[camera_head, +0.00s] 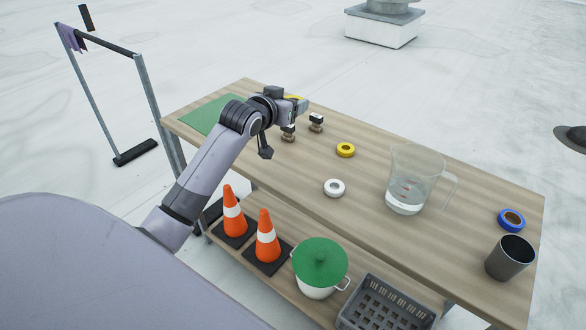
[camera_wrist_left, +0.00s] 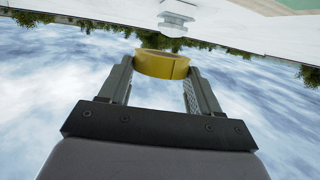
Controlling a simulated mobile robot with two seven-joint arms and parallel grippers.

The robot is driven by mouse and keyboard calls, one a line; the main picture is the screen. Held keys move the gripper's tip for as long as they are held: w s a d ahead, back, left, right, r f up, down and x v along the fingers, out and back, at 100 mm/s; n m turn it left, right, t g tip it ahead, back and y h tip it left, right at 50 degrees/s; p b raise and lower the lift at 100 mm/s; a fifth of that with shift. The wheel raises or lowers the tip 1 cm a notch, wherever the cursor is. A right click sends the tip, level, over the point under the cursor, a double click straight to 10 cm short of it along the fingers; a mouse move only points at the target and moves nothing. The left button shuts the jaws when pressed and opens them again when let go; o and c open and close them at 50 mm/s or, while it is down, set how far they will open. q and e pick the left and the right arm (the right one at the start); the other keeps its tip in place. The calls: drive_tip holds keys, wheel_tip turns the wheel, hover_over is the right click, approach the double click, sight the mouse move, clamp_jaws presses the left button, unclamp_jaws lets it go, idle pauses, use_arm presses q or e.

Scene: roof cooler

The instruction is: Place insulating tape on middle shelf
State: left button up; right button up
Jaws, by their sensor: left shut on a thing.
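My left gripper (camera_wrist_left: 161,72) is shut on a yellow tape roll (camera_wrist_left: 163,64), held between the two fingertips in the left wrist view. In the head view my left gripper (camera_head: 298,107) is above the far left part of the wooden table, and only a sliver of the held yellow roll (camera_head: 294,98) shows. On the tabletop (camera_head: 380,150) lie another yellow tape roll (camera_head: 345,150), a white one (camera_head: 334,188) and a blue one (camera_head: 511,219). A lower shelf (camera_head: 285,282) shows beneath the tabletop. My right gripper is not in view.
A clear jug (camera_head: 408,180) and a dark cup (camera_head: 509,258) stand on the right of the tabletop; two small fittings (camera_head: 316,122) (camera_head: 288,134) stand near my gripper. Orange cones (camera_head: 233,212) (camera_head: 267,238), a green-lidded pot (camera_head: 320,265) and a grey crate (camera_head: 385,305) occupy the lower shelf.

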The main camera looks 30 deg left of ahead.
sight(289, 174)
use_arm(q)
wheel_tip(289, 174, down, 20)
drive_tip(key=shift+r+b, duration=0.25)
drive_tip(key=shift+b, duration=0.2)
idle(0.4)
drive_tip(key=shift+f, duration=0.15)
drive_tip(key=o, duration=1.1)
drive_tip(key=shift+s+f, duration=0.1)
drive_tip(key=shift+s, duration=0.05)
